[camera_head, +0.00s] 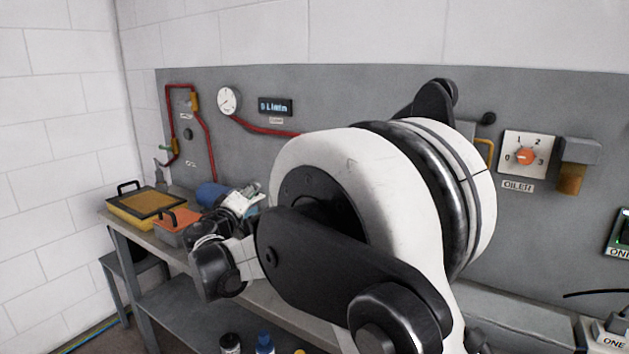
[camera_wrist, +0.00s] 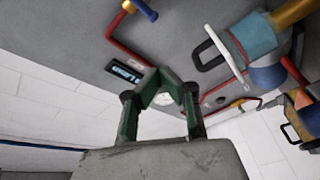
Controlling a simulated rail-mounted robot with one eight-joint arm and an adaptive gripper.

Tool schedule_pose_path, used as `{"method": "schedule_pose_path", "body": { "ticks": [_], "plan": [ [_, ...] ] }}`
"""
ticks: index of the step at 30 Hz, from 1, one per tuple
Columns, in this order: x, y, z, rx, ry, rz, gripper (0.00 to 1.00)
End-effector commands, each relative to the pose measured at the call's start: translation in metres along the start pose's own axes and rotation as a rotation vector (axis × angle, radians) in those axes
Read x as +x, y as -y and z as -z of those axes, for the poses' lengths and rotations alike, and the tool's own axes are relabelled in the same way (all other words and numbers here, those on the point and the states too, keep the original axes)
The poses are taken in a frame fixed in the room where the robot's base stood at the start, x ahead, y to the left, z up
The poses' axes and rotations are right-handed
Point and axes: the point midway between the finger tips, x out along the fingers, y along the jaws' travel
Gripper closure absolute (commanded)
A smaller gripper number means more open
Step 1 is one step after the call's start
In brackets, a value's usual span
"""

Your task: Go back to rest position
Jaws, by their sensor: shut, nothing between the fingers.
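My gripper (camera_wrist: 160,75) shows in the wrist view with its dark green fingers drawn together at the tips. Nothing is held between them. Behind the fingers is the grey panel, with a white round gauge partly hidden by them. In the head view my arm fills the middle and reaches left over the workbench (camera_head: 180,243). Its wrist end is near the blue cylinder, and the fingers are too small and overlapped there to make out.
A yellow-framed tray (camera_head: 120,212) and an orange-lidded box (camera_head: 178,220) stand left on the bench, near a blue cylinder (camera_head: 211,193). The panel carries a gauge (camera_head: 229,100), a display (camera_head: 276,106), red pipes (camera_head: 207,130) and a dial (camera_head: 525,156). Bottles (camera_head: 264,342) are below.

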Motion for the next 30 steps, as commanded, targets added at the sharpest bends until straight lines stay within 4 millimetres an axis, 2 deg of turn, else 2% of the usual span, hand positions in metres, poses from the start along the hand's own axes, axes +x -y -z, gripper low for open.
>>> {"method": "schedule_pose_path", "body": {
  "ticks": [1,7,14,18,23,30],
  "plan": [
    [0.005,-0.021,-0.019,0.009,0.043,0.017,1.0],
    [0.009,-0.081,-0.09,0.054,0.2,0.095,1.0],
    [-0.01,-0.14,-0.17,0.12,0.365,0.19,1.0],
    [-0.033,-0.169,-0.216,0.17,0.455,0.25,1.0],
    [-0.067,-0.195,-0.265,0.234,0.55,0.319,1.0],
    [-0.131,-0.221,-0.329,0.346,0.67,0.423,1.0]
  ]
}}
